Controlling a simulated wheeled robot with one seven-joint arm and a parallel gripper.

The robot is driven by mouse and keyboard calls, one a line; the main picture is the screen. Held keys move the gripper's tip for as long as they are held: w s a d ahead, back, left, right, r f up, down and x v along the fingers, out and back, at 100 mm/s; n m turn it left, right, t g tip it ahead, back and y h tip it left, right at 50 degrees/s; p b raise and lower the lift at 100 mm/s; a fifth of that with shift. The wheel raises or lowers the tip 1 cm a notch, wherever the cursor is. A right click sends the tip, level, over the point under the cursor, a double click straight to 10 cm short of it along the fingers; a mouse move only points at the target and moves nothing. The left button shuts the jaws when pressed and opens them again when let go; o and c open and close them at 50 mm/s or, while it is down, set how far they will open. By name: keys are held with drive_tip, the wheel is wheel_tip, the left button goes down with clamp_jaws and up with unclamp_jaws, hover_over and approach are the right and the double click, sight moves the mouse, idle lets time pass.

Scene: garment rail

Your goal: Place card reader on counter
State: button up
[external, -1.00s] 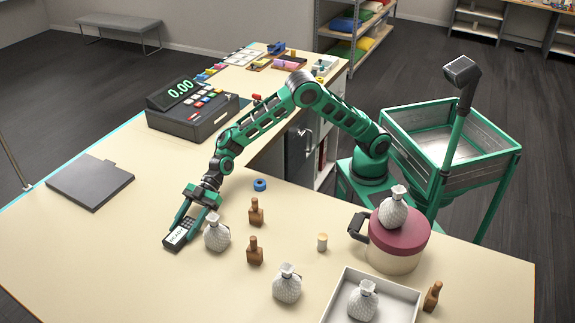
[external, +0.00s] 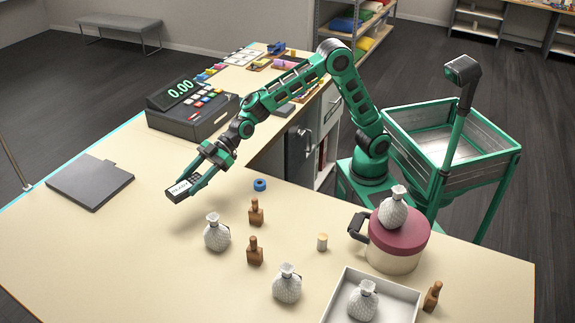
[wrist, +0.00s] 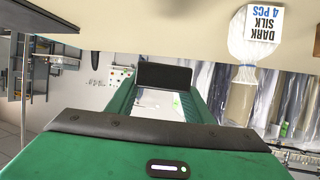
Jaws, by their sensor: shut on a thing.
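The card reader (external: 180,189) is a small dark box with a pale lit screen and keys. In the external view my gripper (external: 192,183) is shut on it, with a green finger along each side. It is held tilted above the beige counter (external: 110,240), apart from the surface.
A cash register (external: 192,108) stands behind my gripper and a flat grey plate (external: 90,183) lies to the left. White bags (external: 217,232), brown bottles (external: 256,212) and a blue ring (external: 260,185) stand to the right. The left front counter is clear.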

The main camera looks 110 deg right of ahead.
drive_tip(key=s+d+m+t+h, duration=0.2)
drive_tip(key=s+d+m+h, duration=0.4)
drive_tip(key=s+d, duration=1.1)
drive_tip(key=s, duration=0.4)
drive_tip(key=shift+d+r+h, duration=0.15)
drive_tip(key=shift+d+h, duration=0.05)
drive_tip(key=shift+h, duration=0.1)
